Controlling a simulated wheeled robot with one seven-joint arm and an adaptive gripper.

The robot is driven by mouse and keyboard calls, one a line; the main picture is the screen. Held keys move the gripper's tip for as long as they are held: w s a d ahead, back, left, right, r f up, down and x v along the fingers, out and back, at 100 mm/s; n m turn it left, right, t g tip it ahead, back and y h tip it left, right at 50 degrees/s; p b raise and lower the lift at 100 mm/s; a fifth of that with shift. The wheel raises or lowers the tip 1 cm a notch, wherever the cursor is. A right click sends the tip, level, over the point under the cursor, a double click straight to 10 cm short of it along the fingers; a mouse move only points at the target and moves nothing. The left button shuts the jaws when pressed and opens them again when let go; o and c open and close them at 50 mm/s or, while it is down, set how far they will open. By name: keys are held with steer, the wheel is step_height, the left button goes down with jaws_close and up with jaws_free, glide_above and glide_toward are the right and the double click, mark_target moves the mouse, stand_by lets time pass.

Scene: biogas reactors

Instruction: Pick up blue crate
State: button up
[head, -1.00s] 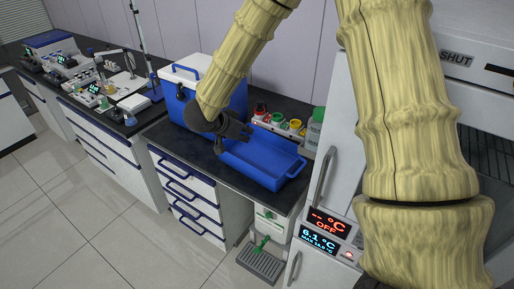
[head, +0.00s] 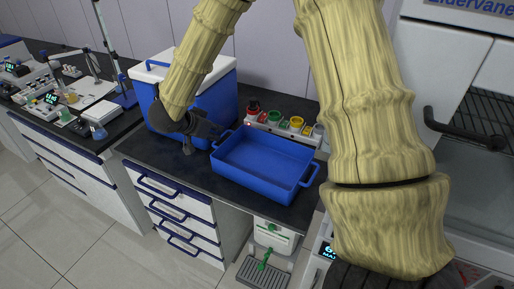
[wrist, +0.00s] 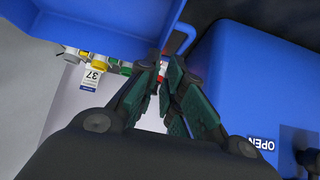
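The blue crate (head: 262,153) is an open, empty tray-like box with a loop handle at each short end. It rests on the dark counter in the head view. My gripper (head: 218,131) is at the crate's left end, by the left handle. In the wrist view my gripper's fingertips (wrist: 164,58) are a small gap apart, close to that blue handle (wrist: 184,34). Whether they touch the handle is hard to see.
A blue cooler box with a white lid (head: 205,88) stands left of the crate, close to my gripper. Drawers (head: 178,215) are below the counter. A cabinet with a black handle (head: 470,130) is at the right.

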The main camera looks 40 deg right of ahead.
mark_target(228, 139)
steer(key=shift+w+d+f, duration=0.1)
steer(key=shift+w+f, duration=0.05)
steer(key=shift+f, duration=0.25)
steer(key=shift+d+f, duration=0.15)
steer(key=shift+d, duration=0.2)
steer(key=x, duration=0.4)
steer(key=shift+f+p, duration=0.15)
steer(key=shift+p, duration=0.15)
steer(key=shift+a+p+x, duration=0.2)
steer(key=shift+p+x, duration=0.6)
steer(key=shift+x, duration=2.05)
steer(key=shift+f, duration=0.2)
jaws_close()
steer(key=shift+r, duration=0.1)
